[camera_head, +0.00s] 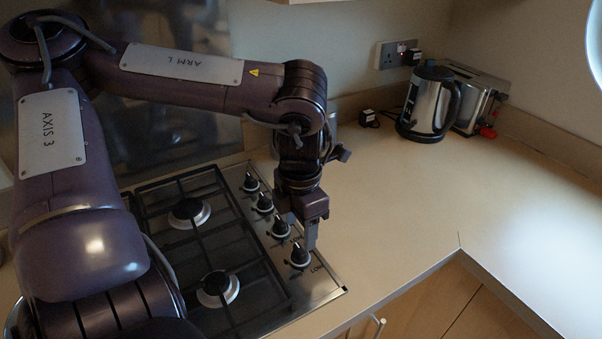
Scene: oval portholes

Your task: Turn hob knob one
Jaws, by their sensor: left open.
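The gas hob (325,287) is set in the worktop, with a row of several black knobs along its right side. The nearest knob (300,257) sits at the front end of the row. Behind it in the row are another knob (279,229), a third knob (264,203) and the farthest knob (250,183). I cannot tell which one is knob one. My left gripper (304,236) points down over the front end of the row, open, with its fingers close to the nearest knob. I cannot tell whether they touch it. My right gripper is not in view.
A steel kettle (427,103) and a toaster (478,98) stand at the back right, near a wall socket (398,54). Black pan supports (205,228) cover the burners. The worktop (430,190) right of the hob is clear.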

